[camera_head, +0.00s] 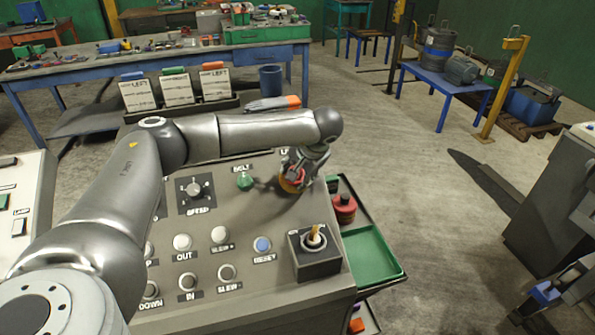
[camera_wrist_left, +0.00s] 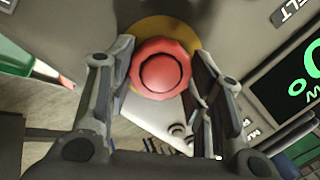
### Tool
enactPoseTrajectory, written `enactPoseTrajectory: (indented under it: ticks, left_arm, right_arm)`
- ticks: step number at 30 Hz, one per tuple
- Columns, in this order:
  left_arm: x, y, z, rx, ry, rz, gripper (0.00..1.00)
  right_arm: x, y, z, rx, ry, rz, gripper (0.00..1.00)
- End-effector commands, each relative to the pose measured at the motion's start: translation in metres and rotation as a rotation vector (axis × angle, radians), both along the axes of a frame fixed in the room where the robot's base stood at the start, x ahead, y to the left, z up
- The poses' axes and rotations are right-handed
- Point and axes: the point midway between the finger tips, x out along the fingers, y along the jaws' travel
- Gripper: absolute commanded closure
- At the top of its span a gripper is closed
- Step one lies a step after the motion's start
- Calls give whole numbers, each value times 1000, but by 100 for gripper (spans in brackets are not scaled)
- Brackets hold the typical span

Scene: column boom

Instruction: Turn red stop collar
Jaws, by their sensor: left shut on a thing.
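The red stop collar (camera_head: 290,184) sits near the upper right of the sloping grey control panel (camera_head: 215,290). In the left wrist view the collar (camera_wrist_left: 163,76) is a round red knob with a dark ring line on its face, above a yellow base disc (camera_wrist_left: 184,28). My left gripper (camera_head: 296,171) reaches down over it from above. In the left wrist view its two fingers (camera_wrist_left: 162,58) stand on either side of the collar, shut on it. In the head view the gripper hides much of the collar. My right gripper is not in view.
A green BELT button (camera_head: 245,181) is left of the collar. A lever in a dark box (camera_head: 316,268) and a blue RESET button (camera_head: 262,245) are nearer. A green tray (camera_head: 372,252) and a red knob-like part (camera_head: 344,205) lie right of the panel. Open floor is beyond.

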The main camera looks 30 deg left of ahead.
Motion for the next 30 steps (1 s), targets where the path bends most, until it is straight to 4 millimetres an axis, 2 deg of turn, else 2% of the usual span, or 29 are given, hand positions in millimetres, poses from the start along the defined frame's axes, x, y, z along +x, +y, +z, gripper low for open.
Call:
enactPoseTrajectory:
  ticks: [17,18,22,30]
  left_arm:
    - [-1,0,-3,12,18,-27,77]
    - [-1,0,-3,12,18,-27,49]
    - [-1,0,-2,12,17,-27,32]
    - [-1,0,-1,11,15,-27,31]
  right_arm:
    - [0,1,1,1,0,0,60]
    - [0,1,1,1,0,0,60]
    - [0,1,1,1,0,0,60]
    - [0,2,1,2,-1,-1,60]
